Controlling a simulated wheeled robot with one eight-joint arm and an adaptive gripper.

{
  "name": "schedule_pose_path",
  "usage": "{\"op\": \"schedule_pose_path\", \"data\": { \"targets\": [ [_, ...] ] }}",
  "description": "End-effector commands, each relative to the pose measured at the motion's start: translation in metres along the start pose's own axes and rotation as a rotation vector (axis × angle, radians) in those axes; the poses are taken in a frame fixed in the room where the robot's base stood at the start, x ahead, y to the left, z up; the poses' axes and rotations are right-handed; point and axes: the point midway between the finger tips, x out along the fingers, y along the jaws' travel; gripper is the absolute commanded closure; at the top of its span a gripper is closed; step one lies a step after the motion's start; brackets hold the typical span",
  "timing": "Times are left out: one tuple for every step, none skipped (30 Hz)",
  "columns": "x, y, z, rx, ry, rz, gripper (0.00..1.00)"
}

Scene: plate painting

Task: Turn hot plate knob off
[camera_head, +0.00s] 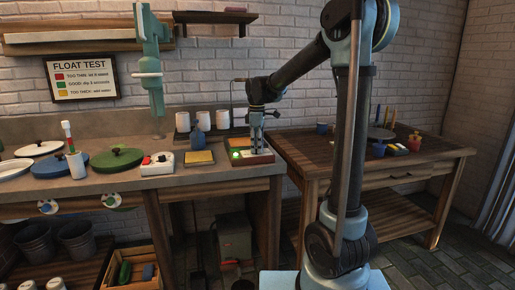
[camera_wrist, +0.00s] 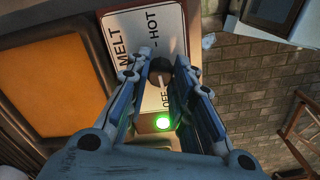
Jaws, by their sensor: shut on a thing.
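The control knob (camera_wrist: 160,68) is a small dark, round knob with a brownish face and a pale mark. It sits on a white label plate (camera_wrist: 172,28) printed MELT, HOT and OFF in the wrist view. A green light (camera_wrist: 163,123) glows near the OFF end. My gripper (camera_wrist: 161,76) is shut on the knob, one finger on each side. I cannot tell the exact setting of the knob. In the head view, my gripper (camera_head: 256,141) points down over the hot plate unit (camera_head: 262,159) on the bench, and its green light (camera_head: 236,155) shows; the knob is hidden there.
An orange panel in a dark frame (camera_wrist: 55,70) lies left of the label plate. A yellow slab (camera_head: 199,158) and a white box with a red button (camera_head: 158,164) stand left on the bench. White cups (camera_head: 203,119) stand behind. A wooden table (camera_head: 365,158) is at right.

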Motion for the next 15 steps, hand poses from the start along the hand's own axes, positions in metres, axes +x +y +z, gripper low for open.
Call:
{"op": "schedule_pose_path", "data": {
  "targets": [
    [-0.0011, 0.0043, 0.0002, 0.003, 0.0, 0.008, 1.0],
    [-0.0011, 0.0043, 0.0002, 0.003, 0.0, 0.008, 1.0],
    [-0.0012, 0.0043, 0.0002, 0.003, 0.0, 0.008, 1.0],
    [-0.0012, 0.0044, 0.0002, 0.003, 0.0, 0.008, 1.0],
    [-0.0012, 0.0044, 0.0002, 0.003, 0.0, 0.008, 1.0],
    [-0.0012, 0.0044, 0.0001, 0.003, 0.0, 0.008, 0.69],
    [-0.0012, 0.0042, 0.0001, 0.003, 0.0, 0.007, 0.63],
    [-0.0011, 0.0039, 0.0001, 0.003, 0.0, 0.007, 0.57],
    [-0.001, 0.0035, 0.0001, 0.003, 0.0, 0.006, 0.57],
    [-0.0009, 0.0031, 0.0001, 0.003, 0.0, 0.006, 0.57],
    [-0.0009, 0.0028, 0.0, 0.003, 0.0, 0.005, 0.57],
    [-0.0008, 0.0025, 0.0, 0.003, 0.0, 0.005, 0.57],
    [-0.0008, 0.0023, 0.0, 0.002, 0.0, 0.005, 0.57],
    [-0.0007, 0.0021, 0.0, 0.002, 0.0, 0.004, 0.57],
    [-0.0006, 0.0019, 0.0, 0.002, 0.0, 0.004, 0.57]
  ]
}}
